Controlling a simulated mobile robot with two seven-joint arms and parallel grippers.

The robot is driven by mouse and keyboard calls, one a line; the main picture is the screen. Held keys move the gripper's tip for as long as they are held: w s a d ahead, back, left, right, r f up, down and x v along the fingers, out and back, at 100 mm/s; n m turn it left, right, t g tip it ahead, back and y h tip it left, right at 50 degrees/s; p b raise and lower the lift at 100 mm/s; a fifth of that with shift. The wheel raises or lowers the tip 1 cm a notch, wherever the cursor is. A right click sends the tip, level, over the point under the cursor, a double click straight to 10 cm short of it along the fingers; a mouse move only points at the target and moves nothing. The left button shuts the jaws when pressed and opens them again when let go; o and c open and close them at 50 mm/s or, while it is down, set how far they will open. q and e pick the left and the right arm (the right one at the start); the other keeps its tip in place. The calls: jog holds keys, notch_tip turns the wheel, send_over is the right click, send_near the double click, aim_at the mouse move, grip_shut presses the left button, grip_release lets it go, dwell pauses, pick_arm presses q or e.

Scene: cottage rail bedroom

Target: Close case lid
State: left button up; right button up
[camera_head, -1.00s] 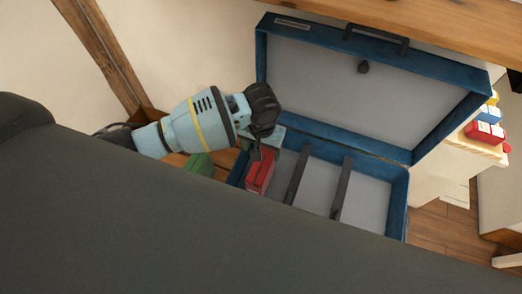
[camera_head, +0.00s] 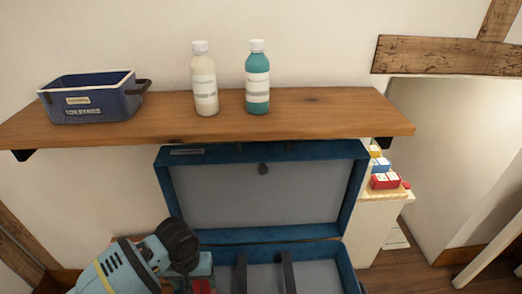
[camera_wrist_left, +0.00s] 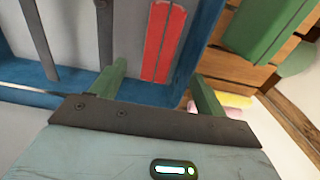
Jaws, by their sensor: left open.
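The blue case stands open, its grey-lined lid (camera_head: 265,195) raised nearly upright below the shelf. The case's lower part (camera_head: 345,265) is cut off by the bottom edge of the head view; dark divider bars cross its grey interior. My left gripper (camera_wrist_left: 160,82) is open and empty, above the case's blue rim (camera_wrist_left: 145,94) in the left wrist view. A red item (camera_wrist_left: 163,40) lies in the case beyond the fingers. In the head view the left gripper's dark end (camera_head: 183,250) is at the case's left side, its fingers mostly hidden. My right gripper is out of view.
A wooden shelf (camera_head: 320,112) overhangs the lid, holding a blue toiletries bin (camera_head: 90,105), a white bottle (camera_head: 204,85) and a teal bottle (camera_head: 257,80). Colored boxes (camera_head: 383,178) sit on a small stand at right. A green item (camera_wrist_left: 262,28) lies beside the case on wood.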

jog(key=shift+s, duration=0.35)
